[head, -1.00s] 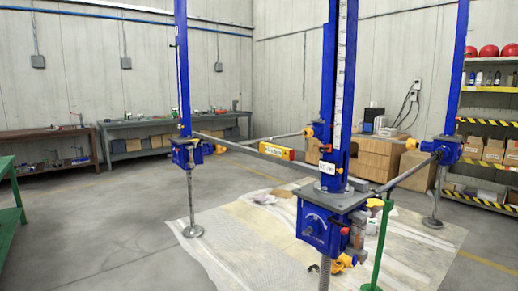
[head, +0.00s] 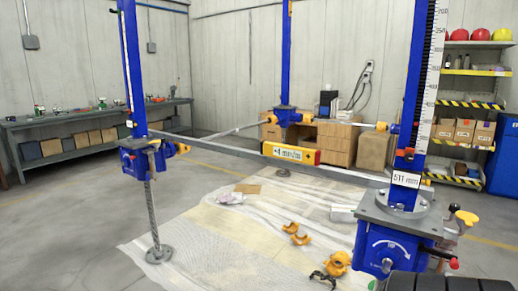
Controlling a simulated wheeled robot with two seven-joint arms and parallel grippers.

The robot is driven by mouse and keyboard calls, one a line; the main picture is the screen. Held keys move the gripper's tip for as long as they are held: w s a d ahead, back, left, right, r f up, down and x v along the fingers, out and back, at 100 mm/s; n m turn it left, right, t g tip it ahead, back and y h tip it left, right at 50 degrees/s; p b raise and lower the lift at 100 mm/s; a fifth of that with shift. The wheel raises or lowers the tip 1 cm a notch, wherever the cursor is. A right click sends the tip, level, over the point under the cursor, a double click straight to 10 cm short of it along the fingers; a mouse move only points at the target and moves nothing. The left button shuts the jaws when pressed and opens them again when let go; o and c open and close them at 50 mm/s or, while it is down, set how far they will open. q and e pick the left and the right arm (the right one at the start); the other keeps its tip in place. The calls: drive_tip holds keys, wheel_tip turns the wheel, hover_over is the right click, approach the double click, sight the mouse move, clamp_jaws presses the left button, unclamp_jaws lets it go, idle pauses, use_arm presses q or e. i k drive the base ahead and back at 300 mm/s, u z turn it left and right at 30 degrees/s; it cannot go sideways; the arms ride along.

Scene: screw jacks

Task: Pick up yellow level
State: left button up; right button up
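The yellow level (head: 291,153) lies along the long grey crossbar (head: 222,148), right of the bar's middle. It has a red end and reads "mm/m" on its face. I cannot tell whether it rests on the bar or against its side. The bar runs from the left blue screw jack (head: 137,160) to the near right blue jack (head: 395,228), which carries a "511 mm" label.
A third blue jack (head: 285,112) stands behind. Plastic sheeting (head: 225,240) covers the floor, with orange clamps (head: 300,238) on it. The grey floor at left is clear.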

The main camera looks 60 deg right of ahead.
sight(312, 157)
drive_tip(key=i, duration=0.6)
drive_tip(key=z, duration=1.7)
drive_tip(key=i, duration=2.7)
drive_tip(key=z, duration=1.15)
